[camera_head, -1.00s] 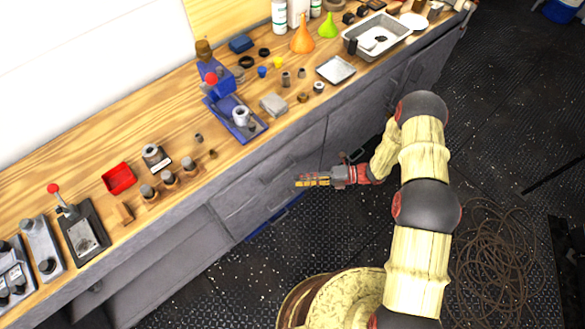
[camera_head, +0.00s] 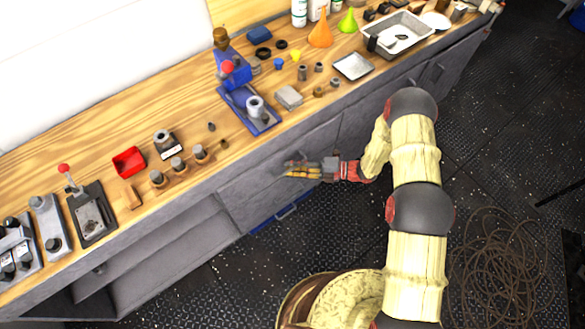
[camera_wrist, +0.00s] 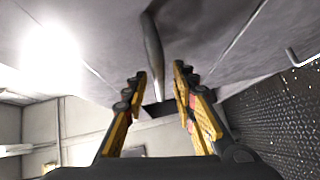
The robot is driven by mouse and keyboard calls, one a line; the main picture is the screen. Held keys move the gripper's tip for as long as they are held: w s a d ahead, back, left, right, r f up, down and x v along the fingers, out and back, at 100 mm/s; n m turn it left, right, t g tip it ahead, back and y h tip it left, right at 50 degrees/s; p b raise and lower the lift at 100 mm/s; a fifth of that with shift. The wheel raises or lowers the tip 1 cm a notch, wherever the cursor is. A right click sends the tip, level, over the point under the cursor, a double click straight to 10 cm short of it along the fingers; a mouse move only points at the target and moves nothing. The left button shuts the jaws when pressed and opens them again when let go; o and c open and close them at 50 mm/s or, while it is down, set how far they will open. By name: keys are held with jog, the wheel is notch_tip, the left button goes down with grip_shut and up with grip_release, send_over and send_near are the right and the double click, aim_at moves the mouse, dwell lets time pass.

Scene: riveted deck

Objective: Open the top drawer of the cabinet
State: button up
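The grey cabinet (camera_head: 335,135) runs under the wooden worktop. Its upper drawer front (camera_head: 245,190) looks closed, flush with the neighbouring panels. My gripper (camera_head: 285,169) is at this front, a little below the worktop edge. In the wrist view my gripper (camera_wrist: 160,72) is open, its two yellow-and-black fingers spread apart. A grey bar handle (camera_wrist: 152,45) on the front runs down toward the gap between the fingertips. I cannot tell whether the fingers touch it. In the head view the gripper hides most of this handle.
A blue piece with a handle (camera_head: 287,211) sits low under the drawer front. An open shelf space (camera_head: 165,255) lies to the left. The worktop (camera_head: 110,130) holds a blue press, a red tray (camera_head: 129,162) and several small parts. Coiled cable (camera_head: 495,265) lies on the deck at right.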

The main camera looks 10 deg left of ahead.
jog(key=shift+c, duration=1.1)
jog(key=c, duration=0.4)
grip_shut()
